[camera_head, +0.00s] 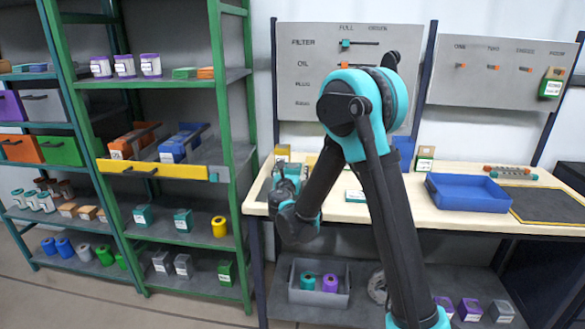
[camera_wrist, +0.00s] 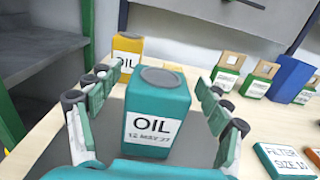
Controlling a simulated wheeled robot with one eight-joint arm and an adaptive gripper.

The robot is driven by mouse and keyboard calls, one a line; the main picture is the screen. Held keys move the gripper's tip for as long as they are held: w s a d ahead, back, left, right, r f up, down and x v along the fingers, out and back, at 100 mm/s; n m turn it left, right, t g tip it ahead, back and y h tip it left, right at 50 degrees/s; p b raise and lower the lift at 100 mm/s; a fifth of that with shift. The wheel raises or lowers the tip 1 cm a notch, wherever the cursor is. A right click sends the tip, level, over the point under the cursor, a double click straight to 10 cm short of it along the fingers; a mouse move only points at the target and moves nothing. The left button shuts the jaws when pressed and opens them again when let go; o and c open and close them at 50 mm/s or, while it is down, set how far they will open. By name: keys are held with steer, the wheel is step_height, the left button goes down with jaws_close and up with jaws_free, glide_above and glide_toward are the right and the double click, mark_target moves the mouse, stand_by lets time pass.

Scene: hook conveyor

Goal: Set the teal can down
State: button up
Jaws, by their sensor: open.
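The teal can (camera_wrist: 157,100), labelled "OIL 12 MAY 27", stands upright on a grey patch (camera_wrist: 62,139) of the workbench in the wrist view. My gripper (camera_wrist: 157,84) is open, with its fingers on the left and right sides of the can. Small gaps show between the fingers and the can. In the head view my gripper (camera_head: 287,190) is over the left end of the workbench (camera_head: 335,211), and I cannot clearly tell the can from it there.
A yellow oil can (camera_wrist: 127,48) stands just behind the teal can. Tagged green boxes (camera_wrist: 258,82), a blue bin (camera_wrist: 290,78) and a teal filter box (camera_wrist: 282,160) lie to the right. A green shelf rack (camera_head: 232,150) is close on the left.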

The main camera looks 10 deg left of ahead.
steer(key=s, duration=1.1)
steer(key=d+m+g+h, duration=0.1)
steer(key=d+m, duration=0.1)
steer(key=d, duration=0.2)
steer(key=d+f+m+g+h, duration=0.1)
steer(key=d+m, duration=0.2)
steer(key=d+m+h, duration=0.1)
steer(key=d+m, duration=0.1)
steer(key=d, duration=0.2)
steer(key=shift+w+d+f+g, duration=0.15)
steer(key=shift+d+f+g, duration=0.15)
steer(key=shift+g, duration=0.1)
steer(key=d+m, duration=0.1)
steer(key=s+d+f+m+g, duration=0.1)
steer(key=d, duration=0.1)
steer(key=d+m, duration=0.2)
steer(key=shift+s+d+f+g+h, duration=0.1)
steer(key=shift+s+f+g+h, duration=0.1)
steer(key=shift+g+h, duration=0.15)
steer(key=s+d+f+m+g+y, duration=0.1)
steer(key=s+d+f+m+g, duration=0.3)
steer(key=s+d+m, duration=0.35)
steer(key=s+d+f+m+g, duration=0.3)
steer(key=s+d+f+m, duration=0.1)
steer(key=s+d+m, duration=0.4)
steer(key=s+a+f+m+g+y, duration=0.2)
steer(key=s+a+f+m+y, duration=0.1)
steer(key=s+m, duration=0.6)
steer(key=shift+s, duration=0.15)
